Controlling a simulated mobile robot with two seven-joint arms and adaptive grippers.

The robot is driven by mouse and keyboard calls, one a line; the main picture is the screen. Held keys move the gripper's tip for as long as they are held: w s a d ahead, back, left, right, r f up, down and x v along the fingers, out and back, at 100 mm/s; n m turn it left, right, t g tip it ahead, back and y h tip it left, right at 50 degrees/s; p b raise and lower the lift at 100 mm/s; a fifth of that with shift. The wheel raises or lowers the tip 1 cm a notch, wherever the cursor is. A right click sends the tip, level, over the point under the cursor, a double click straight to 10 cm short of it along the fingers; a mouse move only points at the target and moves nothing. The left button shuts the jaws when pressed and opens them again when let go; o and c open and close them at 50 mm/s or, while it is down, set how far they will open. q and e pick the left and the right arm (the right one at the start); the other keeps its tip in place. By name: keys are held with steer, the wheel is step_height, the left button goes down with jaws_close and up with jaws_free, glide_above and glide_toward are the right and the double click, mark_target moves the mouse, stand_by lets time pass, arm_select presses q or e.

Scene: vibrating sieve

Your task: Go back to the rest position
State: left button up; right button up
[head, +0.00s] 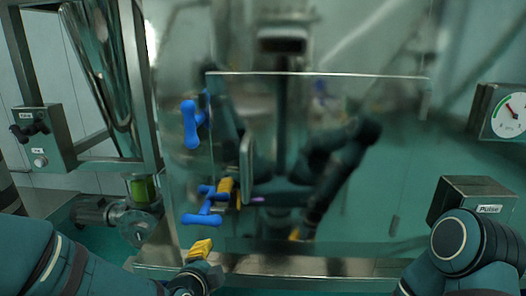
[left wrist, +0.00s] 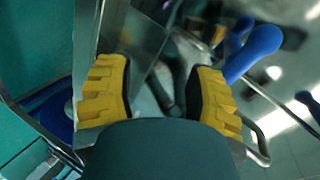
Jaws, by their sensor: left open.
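My left gripper (head: 200,249) is low at the left of centre in the head view, in front of the lower edge of a shiny panel. In the left wrist view its yellow fingers (left wrist: 158,92) stand wide apart with nothing between them. A blue handle (left wrist: 252,54) shows beyond the right finger there. In the head view, a blue handle (head: 190,125) is at the panel's left edge, and another blue shape (head: 203,218) is just above my gripper. My right arm comes in at the lower right; its gripper cannot be made out directly.
The clear, reflective panel (head: 330,110) fills the middle and mirrors my body. A metal ledge (head: 300,266) runs below it. A metal frame with a switch box (head: 43,135) stands left. A gauge (head: 509,115) and a labelled box (head: 476,194) are at right, close to my right arm.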

arm_select(q)
steer(key=s+d+f+n+g+h, duration=0.1)
steer(key=s+f+n+g, duration=0.2)
steer(key=f, duration=0.7)
steer(key=s+d+f+n+g+h, duration=0.1)
steer(key=s+f+n+g, duration=0.3)
steer(key=s+f+n, duration=0.3)
steer(key=s+d+f+n+g+b, duration=0.1)
steer(key=s+f+n+g, duration=0.3)
steer(key=f, duration=1)
steer(key=s+d+n, duration=0.1)
steer(key=n, duration=0.2)
steer(key=shift+s+h, duration=0.15)
steer(key=shift+h, duration=0.25)
